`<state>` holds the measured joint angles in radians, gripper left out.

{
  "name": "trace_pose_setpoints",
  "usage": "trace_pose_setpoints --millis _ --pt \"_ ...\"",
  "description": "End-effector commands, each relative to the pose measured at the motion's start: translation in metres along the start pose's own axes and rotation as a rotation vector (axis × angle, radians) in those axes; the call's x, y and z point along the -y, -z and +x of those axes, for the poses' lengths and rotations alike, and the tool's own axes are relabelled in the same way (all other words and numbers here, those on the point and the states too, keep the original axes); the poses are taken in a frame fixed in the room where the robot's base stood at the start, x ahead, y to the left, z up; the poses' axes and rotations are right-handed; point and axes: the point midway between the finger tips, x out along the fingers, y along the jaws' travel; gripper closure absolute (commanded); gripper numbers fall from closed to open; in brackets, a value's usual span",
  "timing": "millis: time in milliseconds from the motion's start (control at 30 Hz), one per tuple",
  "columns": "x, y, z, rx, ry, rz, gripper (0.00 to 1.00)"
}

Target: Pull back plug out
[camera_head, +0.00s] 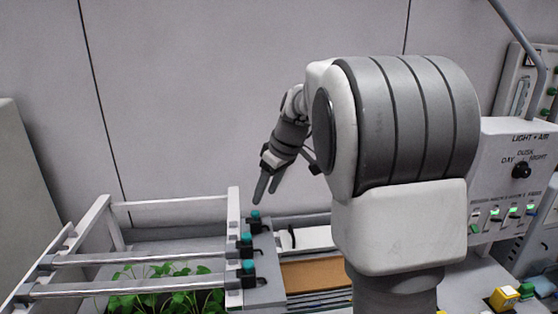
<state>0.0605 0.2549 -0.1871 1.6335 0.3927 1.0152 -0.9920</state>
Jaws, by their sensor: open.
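Three teal-topped plugs with black bodies stand in a row along the right end of the white rack frame. The back plug (255,215) is the farthest, with the middle plug (246,240) and the front plug (248,267) nearer to me. My gripper (265,194) points down, just above and slightly right of the back plug in the picture. Its two grey fingers are apart with nothing between them. The fingertips appear close to the plug's teal top, but I cannot tell the exact gap in depth.
The white rack frame (130,287) has rails over green leafy plants (150,272). A control panel (516,170) labelled "LIGHT + AIR" with a knob and several switches is on the right. My arm hides the middle. A yellow block (503,299) lies at lower right.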

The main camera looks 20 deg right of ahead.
Motion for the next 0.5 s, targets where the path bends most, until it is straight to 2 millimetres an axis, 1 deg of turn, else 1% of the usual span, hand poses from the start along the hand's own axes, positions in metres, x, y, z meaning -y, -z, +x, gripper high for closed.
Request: trace_pose_setpoints --millis 33,100,300,400,500 --pt "-0.001 0.001 -0.015 -0.004 -0.004 0.000 0.41" --pt "-0.001 0.000 -0.032 -0.003 -0.004 -0.001 0.41" --pt "-0.001 0.000 -0.077 -0.002 -0.004 0.001 0.41" --pt "-0.001 0.000 -0.094 -0.001 -0.003 0.000 0.41" --pt "-0.001 0.000 -0.104 0.001 -0.002 0.000 0.41"
